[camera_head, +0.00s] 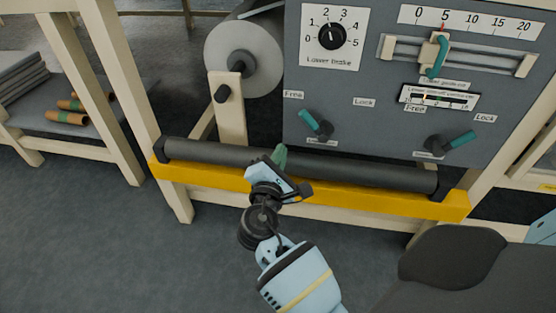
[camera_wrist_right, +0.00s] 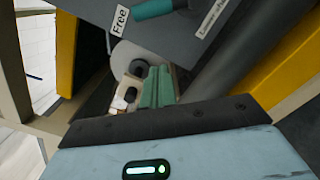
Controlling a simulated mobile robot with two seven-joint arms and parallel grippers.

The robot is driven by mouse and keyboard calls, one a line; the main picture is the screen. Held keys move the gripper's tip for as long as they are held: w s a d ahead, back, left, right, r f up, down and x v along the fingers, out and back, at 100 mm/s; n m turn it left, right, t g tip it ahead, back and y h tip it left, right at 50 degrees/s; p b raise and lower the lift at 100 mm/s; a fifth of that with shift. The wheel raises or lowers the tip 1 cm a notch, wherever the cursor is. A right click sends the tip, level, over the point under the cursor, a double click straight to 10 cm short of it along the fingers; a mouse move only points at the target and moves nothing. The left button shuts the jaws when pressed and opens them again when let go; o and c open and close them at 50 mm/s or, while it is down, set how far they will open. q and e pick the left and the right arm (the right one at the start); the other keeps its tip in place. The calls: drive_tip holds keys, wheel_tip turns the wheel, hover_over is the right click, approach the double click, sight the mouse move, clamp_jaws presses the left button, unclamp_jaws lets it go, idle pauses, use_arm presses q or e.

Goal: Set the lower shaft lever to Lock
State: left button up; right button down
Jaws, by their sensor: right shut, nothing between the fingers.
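The grey panel (camera_head: 385,80) carries two levers with teal handles. The left lever (camera_head: 318,125) leans up and left toward its Free label (camera_head: 293,95); its Lock label (camera_head: 364,102) is to the right. In the right wrist view this lever (camera_wrist_right: 155,8) shows at the top edge, beside a partly cut label that seems to begin "Lower". The right lever (camera_head: 455,142) points up and right toward its own Lock label. My right gripper (camera_head: 280,157) is shut and empty, below and left of the left lever, apart from it. Its teal fingers (camera_wrist_right: 157,88) are together. My left gripper is not in view.
A dark roller (camera_head: 340,166) and a yellow bar (camera_head: 350,195) run across the front below the panel, close to my right gripper. A white roll (camera_head: 270,55) is left of the panel. A dial (camera_head: 332,37) and a slider (camera_head: 436,53) sit above the levers.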

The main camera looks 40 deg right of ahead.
sight(315, 124)
drive_tip(key=w+d+r, duration=0.1)
drive_tip(key=d+r, duration=0.1)
drive_tip(key=d, duration=0.4)
drive_tip(key=shift+w+d+r+b, duration=0.25)
drive_tip(key=shift+d+r+b, duration=0.1)
drive_tip(key=shift+b, duration=0.05)
drive_tip(key=shift+d, duration=0.1)
